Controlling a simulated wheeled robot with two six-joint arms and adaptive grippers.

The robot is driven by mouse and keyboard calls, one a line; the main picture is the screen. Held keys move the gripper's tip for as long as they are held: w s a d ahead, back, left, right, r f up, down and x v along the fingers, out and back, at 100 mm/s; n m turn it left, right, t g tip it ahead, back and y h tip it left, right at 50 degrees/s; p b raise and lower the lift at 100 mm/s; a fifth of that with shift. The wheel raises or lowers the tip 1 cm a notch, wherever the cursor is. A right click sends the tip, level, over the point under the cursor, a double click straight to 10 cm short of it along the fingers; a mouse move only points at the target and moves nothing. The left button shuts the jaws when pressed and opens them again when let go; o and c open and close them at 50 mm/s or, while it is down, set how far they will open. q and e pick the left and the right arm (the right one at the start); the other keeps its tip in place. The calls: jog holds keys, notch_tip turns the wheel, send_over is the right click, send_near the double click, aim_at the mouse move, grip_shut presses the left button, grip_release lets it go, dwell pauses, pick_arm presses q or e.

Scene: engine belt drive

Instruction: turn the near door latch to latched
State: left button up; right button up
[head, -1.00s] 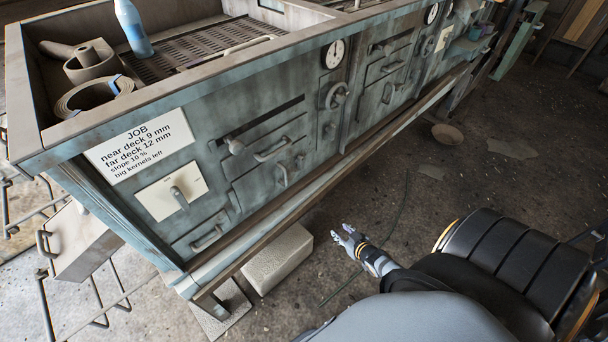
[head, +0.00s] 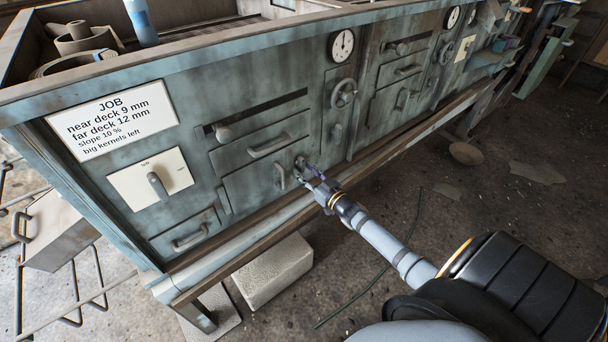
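The near door (head: 245,187) is a blue-grey panel low on the front of the machine, with an upright handle (head: 279,176) on it. A small dark latch (head: 300,163) sits at the door's right edge, partly covered by my fingers. I cannot tell which way it is turned. My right gripper (head: 308,174) is at the latch, its arm reaching in from the lower right. Its fingers overlap the latch in the head view; whether they touch or close on it is too small to tell. My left gripper is not in view.
A job sign (head: 112,118) and a white plate with a lever (head: 157,184) are on the left of the machine front. A rail (head: 245,240) runs along the bottom. A pale block (head: 272,270) lies on the floor below. A second door section (head: 386,108) is farther right.

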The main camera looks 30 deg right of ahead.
jog(key=shift+w, duration=0.6)
jog(key=shift+c, duration=0.2)
grip_shut()
